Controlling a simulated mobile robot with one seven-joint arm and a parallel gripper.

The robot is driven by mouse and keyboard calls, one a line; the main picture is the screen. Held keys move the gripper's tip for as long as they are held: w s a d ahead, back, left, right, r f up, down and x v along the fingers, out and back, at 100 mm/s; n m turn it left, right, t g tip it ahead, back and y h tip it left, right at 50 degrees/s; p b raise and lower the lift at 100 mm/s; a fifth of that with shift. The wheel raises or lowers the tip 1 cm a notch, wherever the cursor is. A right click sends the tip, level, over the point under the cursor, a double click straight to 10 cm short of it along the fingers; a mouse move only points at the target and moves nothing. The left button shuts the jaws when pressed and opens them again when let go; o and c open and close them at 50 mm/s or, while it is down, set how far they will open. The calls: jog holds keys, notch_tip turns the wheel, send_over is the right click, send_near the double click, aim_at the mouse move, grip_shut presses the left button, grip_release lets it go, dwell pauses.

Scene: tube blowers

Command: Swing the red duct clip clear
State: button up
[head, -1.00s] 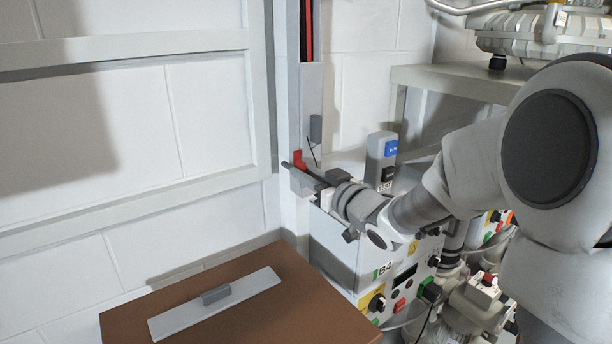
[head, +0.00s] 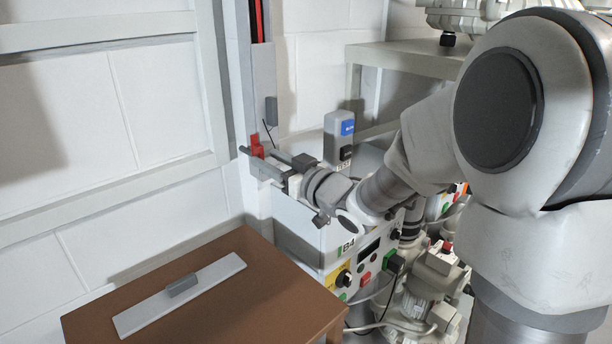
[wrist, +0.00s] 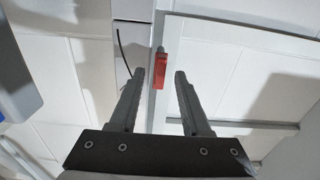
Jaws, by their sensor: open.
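The red duct clip (head: 257,147) is a small red piece at the lower end of the grey upright duct (head: 263,85) on the wall. In the wrist view the clip (wrist: 159,73) hangs upright under a small grey pin. My gripper (head: 257,153) is at the clip, its fingers pointing left towards the wall. In the wrist view my gripper (wrist: 160,74) is open, and the clip appears between its two fingertips with a gap on each side. I cannot tell whether a finger touches it. The fingers partly hide the clip's lower part in the head view.
A thin black wire (wrist: 123,48) hangs left of the clip. A grey box with a blue label (head: 339,135) stands right of my gripper, above the B4 control box (head: 349,262). A brown-topped bench (head: 215,296) with a grey handled plate (head: 180,292) is below left.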

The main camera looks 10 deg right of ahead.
jog(key=v, duration=1.5)
jog(key=shift+d, duration=0.1)
